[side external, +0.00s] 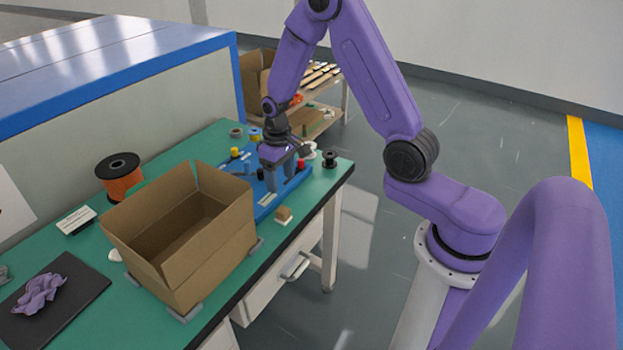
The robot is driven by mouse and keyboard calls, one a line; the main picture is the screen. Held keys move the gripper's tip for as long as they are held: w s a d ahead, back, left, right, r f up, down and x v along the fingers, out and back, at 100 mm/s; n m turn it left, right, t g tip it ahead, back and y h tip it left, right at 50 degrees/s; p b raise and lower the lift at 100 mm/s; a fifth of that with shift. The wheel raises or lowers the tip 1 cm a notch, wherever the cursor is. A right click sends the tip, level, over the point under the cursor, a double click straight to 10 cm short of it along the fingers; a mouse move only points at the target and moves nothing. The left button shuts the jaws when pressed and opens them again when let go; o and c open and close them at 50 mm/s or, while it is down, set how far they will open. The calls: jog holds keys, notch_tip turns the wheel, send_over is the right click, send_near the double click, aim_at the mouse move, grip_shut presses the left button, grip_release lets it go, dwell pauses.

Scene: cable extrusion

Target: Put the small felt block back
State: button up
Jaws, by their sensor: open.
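A small tan block (284,214), which looks like the felt block, sits on a small pale base near the front edge of the green table. My gripper (281,178) points down over the blue board (297,182), behind the tan block and apart from it. Its jaws are open, and I see nothing held between them. My gripper hides part of the blue board and some small parts there.
An open cardboard box (228,245) stands left of the blue board. An orange cable spool (120,177) is behind it. A black mat (90,283) with a purple cloth (41,294) lies at left. A black spool (329,159) stands near the table's right end.

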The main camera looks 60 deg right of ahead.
jog(key=s+a+r+n, duration=0.6)
jog(key=s+a+r, duration=0.3)
jog(key=s+a, duration=0.15)
jog(key=s+r+n, duration=0.3)
jog(key=s, duration=0.6)
jog(key=s+r+n, duration=0.3)
jog(key=s, duration=0.6)
jog(key=shift+a+n, duration=0.15)
jog(key=shift+n, duration=0.15)
